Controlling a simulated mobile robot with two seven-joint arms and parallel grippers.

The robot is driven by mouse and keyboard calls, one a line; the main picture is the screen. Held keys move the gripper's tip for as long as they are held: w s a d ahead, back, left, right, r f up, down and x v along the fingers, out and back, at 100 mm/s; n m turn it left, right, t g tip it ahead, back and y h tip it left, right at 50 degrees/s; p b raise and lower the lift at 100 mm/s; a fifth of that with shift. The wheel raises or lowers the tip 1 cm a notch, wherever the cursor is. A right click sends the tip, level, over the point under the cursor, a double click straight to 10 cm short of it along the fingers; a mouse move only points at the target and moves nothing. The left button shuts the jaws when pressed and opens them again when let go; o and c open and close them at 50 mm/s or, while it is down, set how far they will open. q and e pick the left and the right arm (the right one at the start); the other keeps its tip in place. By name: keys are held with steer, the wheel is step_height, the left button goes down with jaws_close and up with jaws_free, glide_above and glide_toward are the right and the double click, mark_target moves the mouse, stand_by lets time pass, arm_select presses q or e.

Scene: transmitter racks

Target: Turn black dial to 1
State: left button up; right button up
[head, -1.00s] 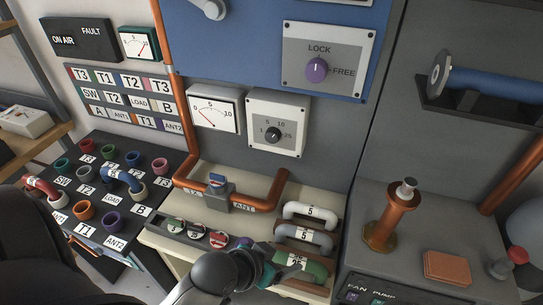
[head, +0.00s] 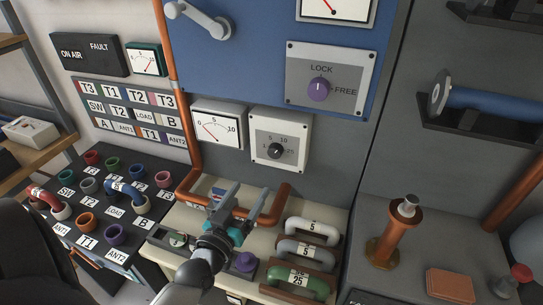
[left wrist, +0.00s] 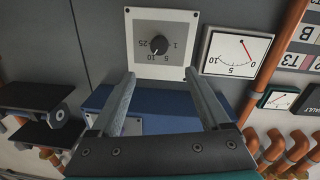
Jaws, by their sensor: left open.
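The black dial (head: 276,150) sits on a white square plate (head: 296,128) on the grey rack front, with marks 1, 5, 10 and 25 around it. In the left wrist view the dial (left wrist: 159,45) appears upside down, and its light pointer mark seems to lie near the 10. My left gripper (head: 245,200) is open and empty, below and in front of the dial, its fingers directed toward the panel. In the left wrist view its two fingers (left wrist: 159,77) stand apart, just below the dial plate in the picture. Nothing touches the dial. My right gripper is not in view.
A white meter (head: 218,127) is left of the dial plate. A purple LOCK/FREE knob (head: 319,89) is above right. Copper pipe (head: 274,208) and several U-shaped handles (head: 312,228) stand on the shelf below. A patch board (head: 115,200) lies left.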

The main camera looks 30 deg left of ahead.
mark_target(273, 154)
arm_select(q)
steer(key=w, duration=0.4)
steer(key=w+a, duration=0.1)
steer(key=w, duration=0.4)
steer(key=w+a, duration=0.1)
steer(key=w, duration=0.4)
steer(key=shift+w+a, duration=0.15)
steer(key=shift+a, duration=0.1)
jaws_close()
